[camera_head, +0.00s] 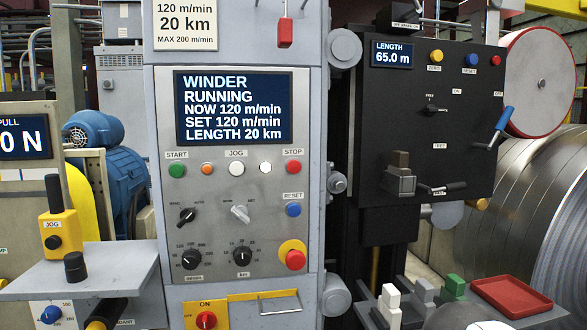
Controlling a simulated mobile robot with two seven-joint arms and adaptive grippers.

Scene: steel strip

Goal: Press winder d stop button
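A grey winder control panel (232,220) stands upright in the middle of the view. Its red STOP button (294,167) is at the right end of the button row, under a STOP label. The lit screen (235,107) above reads WINDER RUNNING, NOW 120 m/min, SET 120 m/min, LENGTH 20 km. No letter naming the winder is readable. In the same row are a green START button (177,170), an orange lamp (207,168) and two white buttons. Neither of my grippers is in view, and nothing covers the STOP button.
A larger red button on yellow (294,255) sits lower on the panel, below a blue RESET button (293,209). A black length-counter panel (440,120) is right. A grey shelf (100,268) juts out at left. A red tray (510,295) and small blocks sit lower right.

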